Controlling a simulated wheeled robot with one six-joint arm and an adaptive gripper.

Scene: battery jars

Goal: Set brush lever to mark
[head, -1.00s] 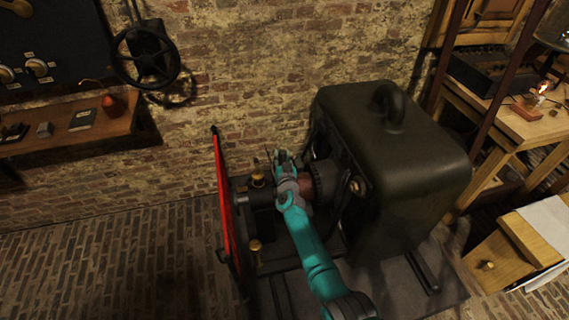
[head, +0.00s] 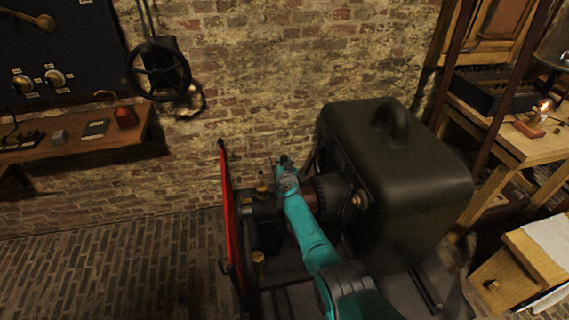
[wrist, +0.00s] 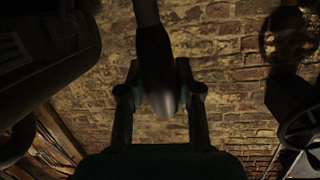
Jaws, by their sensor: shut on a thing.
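In the head view my gripper (head: 287,165) is at the far side of the machine, between the red wheel and the dark housing. My wrist and teal arm hide the lever there. I cannot make out the mark in either view.
The machine's big dark housing (head: 425,165) stands right of my gripper. A red wheel (head: 227,200), seen edge-on, stands left, with brass caps (head: 258,256) between. The brick wall (head: 260,90) is behind. A black handwheel (head: 160,70) hangs at the upper left.

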